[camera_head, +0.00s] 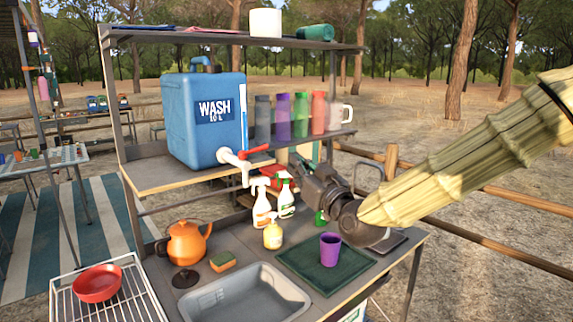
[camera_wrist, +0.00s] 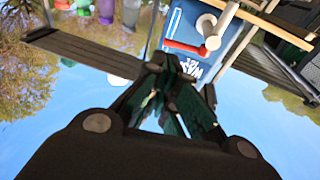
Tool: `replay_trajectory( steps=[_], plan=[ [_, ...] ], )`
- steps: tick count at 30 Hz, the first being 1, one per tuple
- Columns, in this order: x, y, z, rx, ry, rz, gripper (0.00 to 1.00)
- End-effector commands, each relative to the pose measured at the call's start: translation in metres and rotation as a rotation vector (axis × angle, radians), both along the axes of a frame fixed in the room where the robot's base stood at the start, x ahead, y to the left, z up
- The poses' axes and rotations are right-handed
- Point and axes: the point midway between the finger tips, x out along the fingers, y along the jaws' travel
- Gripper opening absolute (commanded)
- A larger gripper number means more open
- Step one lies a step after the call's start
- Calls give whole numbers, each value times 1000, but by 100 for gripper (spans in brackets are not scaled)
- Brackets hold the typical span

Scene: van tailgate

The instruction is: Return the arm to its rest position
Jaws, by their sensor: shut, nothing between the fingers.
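My arm (camera_head: 470,155), in a pale ribbed sleeve, reaches in from the right in the head view. My gripper (camera_head: 303,168) is at its end, above the counter and just right of the water tank's tap. In the wrist view my gripper's fingers (camera_wrist: 170,68) come together with nothing between them. The blue WASH tank (camera_head: 205,120) stands on the middle shelf; it shows upside down in the wrist view (camera_wrist: 191,66). Its white tap (camera_head: 238,160) has a red handle, which in the wrist view (camera_wrist: 186,48) appears just past the fingertips.
Several bottles (camera_head: 281,115) line the middle shelf above my gripper. Spray bottles (camera_head: 262,203), a yellow soap bottle (camera_head: 273,235) and a purple cup (camera_head: 330,249) on a green mat (camera_head: 300,268) stand below. An orange kettle (camera_head: 187,243), basin (camera_head: 245,297) and red bowl (camera_head: 97,283) are farther left.

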Motion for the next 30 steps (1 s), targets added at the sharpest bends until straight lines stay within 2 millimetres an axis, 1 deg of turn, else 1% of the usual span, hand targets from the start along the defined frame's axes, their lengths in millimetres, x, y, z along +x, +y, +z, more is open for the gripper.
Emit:
replay_trajectory(
  steps=[3,8,10,11,14,17,18,20,21,22,23,24,26,27,29,30],
  plan=[
    [-13,-11,-3,2,-1,-3,0],
    [-22,-19,-6,1,-1,-4,0],
    [-23,-21,-11,0,9,-4,0],
    [-23,-21,-15,-2,17,-5,0],
    [-21,-22,-45,-12,73,-8,0],
    [-20,-24,-95,-27,167,-17,0],
    [-20,-25,-118,-34,211,-20,0],
    [-23,-28,-153,-45,279,-27,0],
    [-25,-30,-176,-52,323,-33,0],
    [-27,-31,-193,-57,355,-37,0],
    [-31,-32,-211,-62,390,-41,0],
    [-35,-35,-233,-70,435,-46,0],
    [-44,-38,-267,-81,502,-55,0],
    [-50,-41,-289,-87,546,-61,0],
    [-61,-45,-321,-100,613,-71,0],
    [-69,-48,-342,-107,656,-78,0]
  ],
)
